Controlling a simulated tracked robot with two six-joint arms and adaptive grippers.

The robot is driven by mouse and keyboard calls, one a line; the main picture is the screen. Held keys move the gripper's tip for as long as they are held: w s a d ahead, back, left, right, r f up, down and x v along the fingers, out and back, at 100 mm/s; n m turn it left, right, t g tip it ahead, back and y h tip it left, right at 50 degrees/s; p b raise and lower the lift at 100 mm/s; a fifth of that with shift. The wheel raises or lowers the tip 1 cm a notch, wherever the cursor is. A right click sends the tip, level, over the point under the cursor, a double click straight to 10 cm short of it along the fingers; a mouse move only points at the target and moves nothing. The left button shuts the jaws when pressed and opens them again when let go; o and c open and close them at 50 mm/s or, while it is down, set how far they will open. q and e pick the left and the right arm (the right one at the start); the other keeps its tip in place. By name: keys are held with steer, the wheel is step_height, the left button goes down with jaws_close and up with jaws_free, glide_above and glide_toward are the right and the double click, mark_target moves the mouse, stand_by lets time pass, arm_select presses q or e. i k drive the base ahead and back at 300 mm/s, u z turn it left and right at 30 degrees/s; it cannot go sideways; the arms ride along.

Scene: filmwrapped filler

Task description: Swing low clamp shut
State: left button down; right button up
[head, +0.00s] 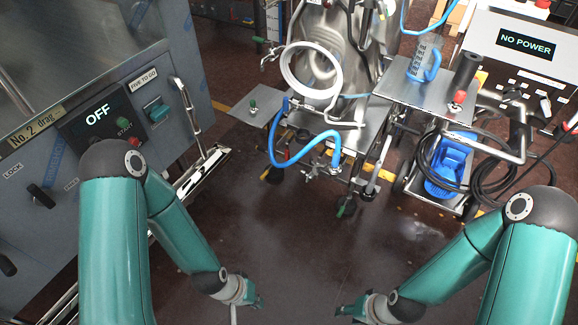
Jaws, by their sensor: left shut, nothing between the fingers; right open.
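A steel filler (337,45) with a white ring (312,70) on its front stands at the top centre. A blue hose (285,158) loops below the ring and ends among small metal fittings (335,150) low on the filler. I cannot make out which fitting is the low clamp or whether it is open. My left gripper (254,299) is shut and empty at the bottom centre, over the floor and well short of the filler. My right gripper (343,309) is open and empty to its right, also apart from the filler.
A grey cabinet (60,90) with an OFF display (98,116) and a door handle (186,105) fills the left. At right stand a cart (425,95) with a blue jug (424,60), a NO POWER panel (527,44) and coiled black hose. The dark floor (300,235) between is clear.

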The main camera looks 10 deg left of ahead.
mark_target(313, 175)
steer(key=z, duration=0.15)
steer(key=i, duration=0.9)
steer(key=u, duration=0.05)
